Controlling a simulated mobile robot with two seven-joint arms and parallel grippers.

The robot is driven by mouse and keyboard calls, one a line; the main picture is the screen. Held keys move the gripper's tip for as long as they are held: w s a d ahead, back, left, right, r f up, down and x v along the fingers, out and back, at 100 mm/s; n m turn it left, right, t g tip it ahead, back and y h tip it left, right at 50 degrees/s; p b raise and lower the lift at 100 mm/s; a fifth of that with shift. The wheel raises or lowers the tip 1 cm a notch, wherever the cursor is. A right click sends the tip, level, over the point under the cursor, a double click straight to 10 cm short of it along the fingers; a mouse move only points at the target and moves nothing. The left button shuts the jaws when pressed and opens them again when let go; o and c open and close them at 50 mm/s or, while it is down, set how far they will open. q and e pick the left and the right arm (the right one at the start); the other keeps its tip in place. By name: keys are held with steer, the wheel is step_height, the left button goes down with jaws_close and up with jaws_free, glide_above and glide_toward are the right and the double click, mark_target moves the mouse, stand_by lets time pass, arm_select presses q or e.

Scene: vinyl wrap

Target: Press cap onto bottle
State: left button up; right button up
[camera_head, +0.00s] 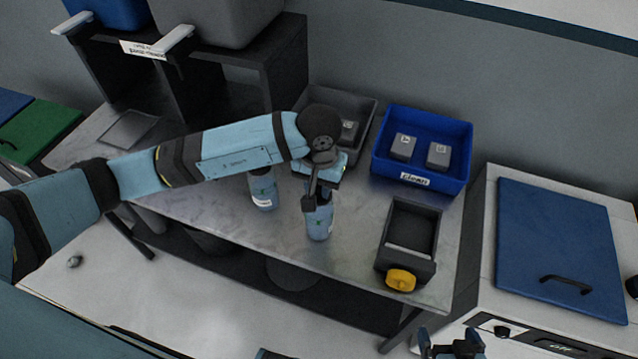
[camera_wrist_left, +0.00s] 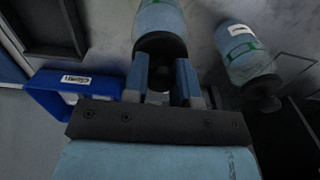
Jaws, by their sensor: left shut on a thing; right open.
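A bottle (camera_head: 319,222) with a pale blue body and a green mark stands near the front edge of the metal table. Its body also shows at the top of the left wrist view (camera_wrist_left: 160,18). My left gripper (camera_head: 314,194) is over its top, shut on a black cap (camera_wrist_left: 161,45) between the two fingers. The cap is at the bottle's neck; whether it is fully seated I cannot tell. A second bottle (camera_head: 263,190) stands to the left; its black top (camera_wrist_left: 262,87) shows in the left wrist view. My right gripper (camera_head: 452,345) is open and empty at the bottom edge.
A blue bin (camera_head: 417,184) with grey boxes stands at the back right, beside a grey bin (camera_head: 362,105). A dark box-shaped fixture (camera_head: 407,262) with a yellow knob (camera_head: 401,280) is at the right front. Bare table lies between bottle and fixture.

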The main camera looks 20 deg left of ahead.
arm_select(q)
steer(key=b, duration=0.3)
steer(key=shift+f, duration=0.2)
stand_by(2.4)
stand_by(0.4)
steer(key=o, duration=1.4)
steer(key=shift+o, duration=0.2)
steer(key=shift+r+p, duration=0.75)
steer(key=shift+r, duration=2.75)
jaws_close()
